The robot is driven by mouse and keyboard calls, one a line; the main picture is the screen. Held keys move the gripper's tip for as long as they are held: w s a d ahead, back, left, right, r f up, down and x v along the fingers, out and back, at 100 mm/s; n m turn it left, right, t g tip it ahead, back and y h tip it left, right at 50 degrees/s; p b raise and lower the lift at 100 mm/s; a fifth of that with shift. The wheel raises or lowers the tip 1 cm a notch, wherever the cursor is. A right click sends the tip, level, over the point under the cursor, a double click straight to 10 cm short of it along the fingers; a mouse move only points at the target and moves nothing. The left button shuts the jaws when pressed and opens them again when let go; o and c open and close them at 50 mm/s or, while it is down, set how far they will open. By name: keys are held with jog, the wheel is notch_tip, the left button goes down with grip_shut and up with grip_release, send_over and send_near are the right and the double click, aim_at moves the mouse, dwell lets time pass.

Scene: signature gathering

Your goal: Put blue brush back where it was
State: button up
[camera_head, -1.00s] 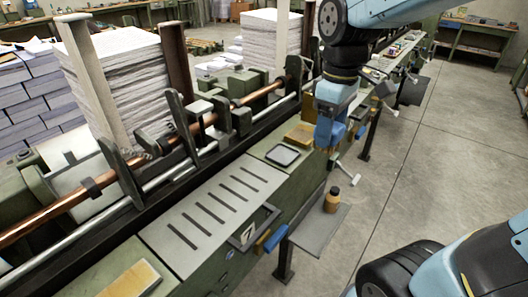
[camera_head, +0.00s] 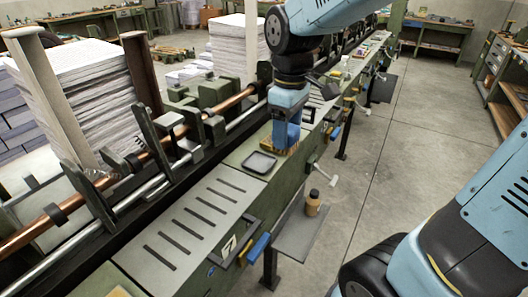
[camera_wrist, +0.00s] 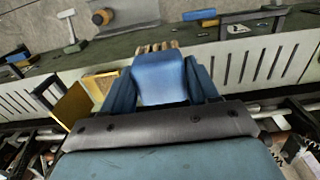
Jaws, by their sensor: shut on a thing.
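The blue brush (camera_wrist: 158,78) is between my gripper's fingers (camera_wrist: 160,84) in the wrist view, its blue body facing the camera. Tan bristles (camera_wrist: 157,46) show at its far end. In the head view my gripper (camera_head: 285,142) points down over the green machine ledge, beside the black shallow tray (camera_head: 260,163). The brush is mostly hidden by the gripper there, and I cannot tell whether its bristles touch the ledge.
A slotted grey plate (camera_head: 190,228) lies along the ledge. A brown bottle (camera_head: 312,203) stands on a grey side shelf (camera_head: 290,238). A yellow holder (camera_wrist: 72,106) is left of my gripper in the wrist view.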

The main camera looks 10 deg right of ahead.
jog(key=w+a+f, duration=0.1)
jog(key=w+f, duration=0.1)
jog(key=w+a+f, duration=0.2)
jog(key=w+f, duration=0.1)
jog(key=w+a+f, duration=0.1)
jog(key=w+f, duration=0.1)
jog(key=w, duration=0.1)
jog(key=shift+w+a+f, duration=0.15)
jog(key=shift+w+a, duration=0.05)
jog(key=shift+a, duration=0.2)
jog(key=shift+w+a+f, duration=0.25)
jog(key=shift+w+f, duration=0.25)
jog(key=shift+f, duration=1.65)
jog(key=shift+f, duration=0.1)
jog(key=o, duration=1)
notch_tip(320, 180, up, 12)
jog(key=shift+r, duration=0.15)
